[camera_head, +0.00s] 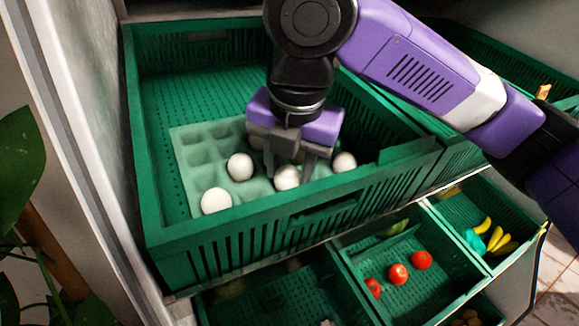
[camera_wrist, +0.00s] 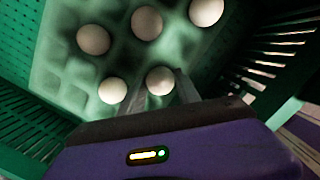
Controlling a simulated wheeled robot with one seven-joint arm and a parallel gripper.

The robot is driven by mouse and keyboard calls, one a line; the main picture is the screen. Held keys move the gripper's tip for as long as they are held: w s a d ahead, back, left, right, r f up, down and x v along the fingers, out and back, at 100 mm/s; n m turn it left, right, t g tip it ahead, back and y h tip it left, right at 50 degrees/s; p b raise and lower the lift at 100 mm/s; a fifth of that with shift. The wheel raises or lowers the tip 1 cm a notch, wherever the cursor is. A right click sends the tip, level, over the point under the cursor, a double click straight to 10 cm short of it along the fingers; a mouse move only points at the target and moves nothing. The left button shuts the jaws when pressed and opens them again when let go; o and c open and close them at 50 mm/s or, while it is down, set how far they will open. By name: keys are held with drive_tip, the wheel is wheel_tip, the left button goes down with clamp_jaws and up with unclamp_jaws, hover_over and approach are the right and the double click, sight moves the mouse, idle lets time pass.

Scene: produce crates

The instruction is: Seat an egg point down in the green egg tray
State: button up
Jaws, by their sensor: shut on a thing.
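The green egg tray (camera_head: 185,155) lies in a large green crate (camera_head: 300,222), with several empty cups at its far left; it also shows in the wrist view (camera_wrist: 75,70). My gripper (camera_head: 289,172) is low over the tray's near right part, its fingers pointing down. It is shut on a white egg (camera_head: 287,180), which shows between the fingers in the wrist view (camera_wrist: 160,81). The fingers hide part of this egg, and I cannot tell which end points down or whether it touches a cup. Other white eggs stand nearby, among them a left front egg (camera_head: 217,201), a middle egg (camera_head: 240,166) and a right egg (camera_head: 345,162).
The crate's walls rise around the tray, with the near wall close to my gripper. Lower crates in front hold red tomatoes (camera_head: 398,274) and yellow bananas (camera_head: 496,238). The back of the large crate is bare. A plant (camera_head: 18,165) stands at the left.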

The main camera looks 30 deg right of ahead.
drive_tip(key=shift+w+f, duration=0.1)
drive_tip(key=shift+f, duration=0.25)
idle(0.3)
drive_tip(key=o, duration=0.9)
drive_tip(key=b+v, duration=0.1)
drive_tip(key=v, duration=0.6)
drive_tip(key=shift+r, duration=0.35)
